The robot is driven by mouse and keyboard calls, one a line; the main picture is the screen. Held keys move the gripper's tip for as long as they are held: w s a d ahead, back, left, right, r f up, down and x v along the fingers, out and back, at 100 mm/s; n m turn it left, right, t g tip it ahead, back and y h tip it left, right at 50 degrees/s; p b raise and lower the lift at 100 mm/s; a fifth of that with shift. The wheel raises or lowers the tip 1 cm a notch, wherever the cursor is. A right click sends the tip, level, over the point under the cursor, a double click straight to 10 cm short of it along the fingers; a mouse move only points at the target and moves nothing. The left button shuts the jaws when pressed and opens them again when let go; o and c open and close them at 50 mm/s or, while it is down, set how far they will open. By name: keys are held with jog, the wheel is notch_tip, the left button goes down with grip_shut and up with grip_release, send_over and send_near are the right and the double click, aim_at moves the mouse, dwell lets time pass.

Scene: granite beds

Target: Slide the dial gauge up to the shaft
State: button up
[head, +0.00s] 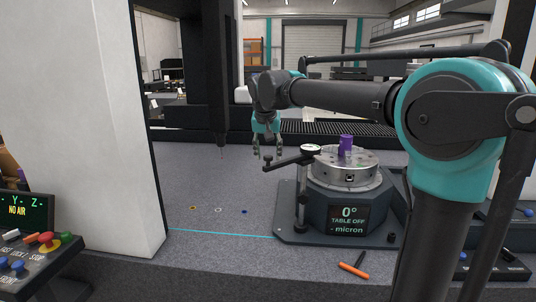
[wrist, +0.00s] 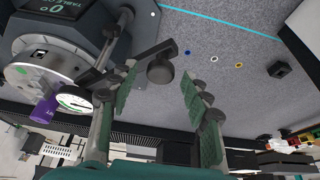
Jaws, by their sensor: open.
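The dial gauge (head: 310,149), with a round white face, sits on a dark arm beside the rotary table. The arm carries a round black knob (head: 267,167) at its free end. The purple shaft (head: 345,143) stands upright on the silver table top (head: 362,164), with the gauge to its left. My gripper (head: 267,156) is open, fingers down, just above the knob. In the wrist view the knob (wrist: 160,70) shows between the fingertips, with clear gaps on both sides.
The dark table base (head: 350,214) has a screen reading 0°, TABLE OFF. An orange-handled tool (head: 354,270) lies in front. Small coloured rings (head: 218,210) and a cyan line (head: 220,234) mark the open granite (head: 190,180) at left. A dark vertical column (head: 219,80) stands behind left.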

jog(key=shift+w+f, duration=0.1)
jog(key=shift+f, duration=0.1)
grip_shut()
dwell(0.3)
